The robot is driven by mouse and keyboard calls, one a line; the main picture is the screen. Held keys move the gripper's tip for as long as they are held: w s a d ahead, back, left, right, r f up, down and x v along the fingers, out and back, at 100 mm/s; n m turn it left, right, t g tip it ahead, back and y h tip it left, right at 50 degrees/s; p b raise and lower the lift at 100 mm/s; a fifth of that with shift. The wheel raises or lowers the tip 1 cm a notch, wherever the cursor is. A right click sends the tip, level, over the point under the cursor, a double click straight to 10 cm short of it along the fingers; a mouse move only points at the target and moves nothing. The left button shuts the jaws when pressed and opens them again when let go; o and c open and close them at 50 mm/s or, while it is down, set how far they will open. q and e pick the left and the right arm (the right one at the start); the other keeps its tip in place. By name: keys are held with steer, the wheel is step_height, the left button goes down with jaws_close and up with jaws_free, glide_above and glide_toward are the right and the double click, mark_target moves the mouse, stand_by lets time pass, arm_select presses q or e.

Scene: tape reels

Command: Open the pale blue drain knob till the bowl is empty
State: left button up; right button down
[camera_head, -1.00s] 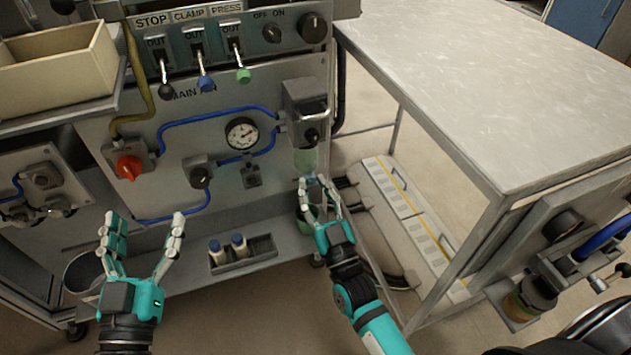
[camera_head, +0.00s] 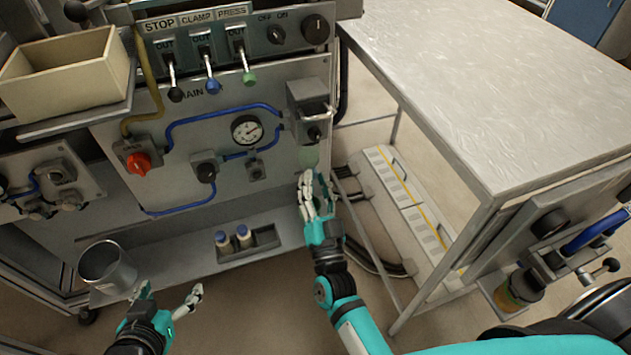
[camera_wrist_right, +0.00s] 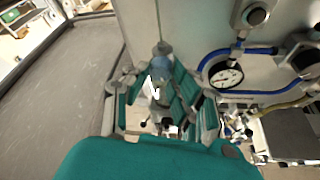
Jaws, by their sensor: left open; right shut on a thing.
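The cloudy green bowl (camera_head: 309,157) hangs under the grey filter unit (camera_head: 308,100) on the panel; its liquid level cannot be told. My right gripper (camera_head: 314,192) is directly below the bowl with its fingers closed together. In the right wrist view, the pale blue knob (camera_wrist_right: 160,66) shows between the fingers of this gripper (camera_wrist_right: 160,95), which is shut on it. In the head view the fingers hide the knob, so how far it is turned cannot be told. My left gripper (camera_head: 169,292) is open and empty at lower left, near a metal cup (camera_head: 107,268).
A pressure gauge (camera_head: 246,130) and blue hoses sit left of the filter unit. A red knob (camera_head: 138,163) is further left. Two small bottles stand in a tray (camera_head: 265,238) on the lower shelf. A grey table (camera_head: 490,90) stands close on the right.

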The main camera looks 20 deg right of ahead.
steer(key=c, duration=1.1)
jaws_free()
steer(key=shift+s, duration=0.1)
steer(key=v, duration=1.1)
steer(key=shift+s+f, duration=0.2)
steer(key=shift+s, duration=0.15)
